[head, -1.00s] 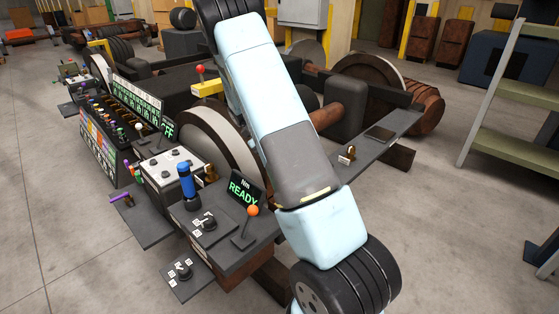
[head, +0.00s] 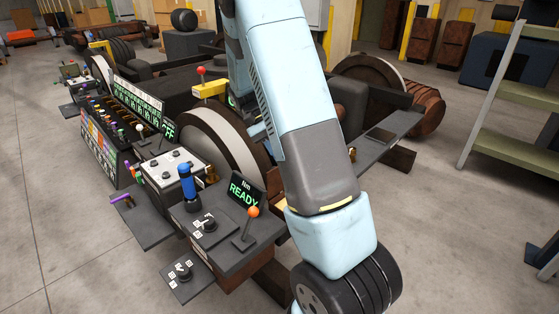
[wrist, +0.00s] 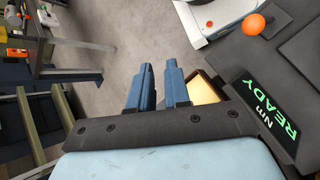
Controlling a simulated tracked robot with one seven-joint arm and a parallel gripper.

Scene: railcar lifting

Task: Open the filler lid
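I cannot pick out the filler lid with certainty in either view. My gripper (wrist: 158,68) shows in the wrist view as two blue fingers with a narrow gap between them. Bare floor shows through the gap, and nothing is held. A tan block with a dark edge (wrist: 206,88) lies just right of the right finger; I cannot tell if they touch. In the head view my gripper is hidden behind my arm. A dark side shelf with a flat dark plate (head: 380,135) is partly covered by my arm.
The console has a READY display (head: 246,190), an orange-knobbed lever (head: 253,212) and a blue-handled tool (head: 187,182). The display also shows in the wrist view (wrist: 270,115). A large wheel (head: 222,140) stands behind. A green rack (head: 510,100) stands right; open floor lies left.

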